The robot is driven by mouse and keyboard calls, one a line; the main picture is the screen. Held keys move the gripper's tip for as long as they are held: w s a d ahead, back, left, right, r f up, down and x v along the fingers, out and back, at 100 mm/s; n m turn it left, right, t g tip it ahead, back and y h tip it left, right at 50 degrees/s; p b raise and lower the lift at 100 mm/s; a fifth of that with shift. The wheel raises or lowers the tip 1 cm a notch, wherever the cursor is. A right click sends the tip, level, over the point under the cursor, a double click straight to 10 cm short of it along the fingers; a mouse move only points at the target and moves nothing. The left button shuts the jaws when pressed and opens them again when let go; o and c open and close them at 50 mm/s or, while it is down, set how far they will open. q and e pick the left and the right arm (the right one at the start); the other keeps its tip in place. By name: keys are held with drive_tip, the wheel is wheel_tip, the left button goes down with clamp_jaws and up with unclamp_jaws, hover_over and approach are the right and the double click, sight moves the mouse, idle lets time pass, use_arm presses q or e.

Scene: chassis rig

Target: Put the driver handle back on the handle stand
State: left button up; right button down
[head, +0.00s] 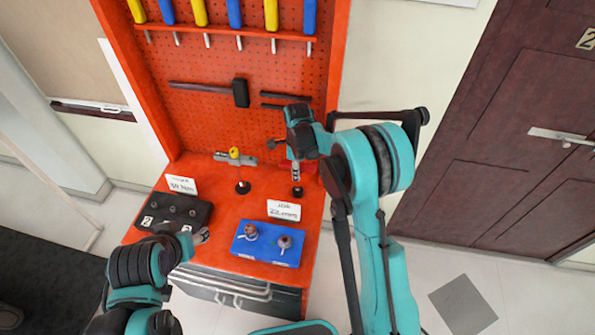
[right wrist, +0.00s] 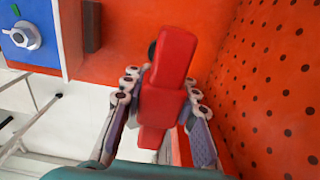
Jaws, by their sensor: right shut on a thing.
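The red driver handle (right wrist: 168,65) is between the two fingers of my right gripper (right wrist: 160,108) in the right wrist view, and the fingers are shut on it. In the head view my right gripper (head: 296,172) points down over the right rear of the orange bench, and the red handle cannot be made out. A small black round base (head: 297,191), perhaps the handle stand, sits just below it; whether they touch is unclear. A dark round part (right wrist: 152,50) shows behind the handle. My left gripper (head: 200,236) is at the bench's left front, its fingers too small to read.
A blue block with two metal parts (head: 268,258), a black tray (head: 160,217) and white label cards (head: 284,210) are on the bench. The pegboard (head: 200,110) rises behind.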

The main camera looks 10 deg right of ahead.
drive_tip(key=c, duration=1.1)
unclamp_jaws()
wheel_tip(320, 180, up, 12)
drive_tip(key=shift+a+f, duration=0.1)
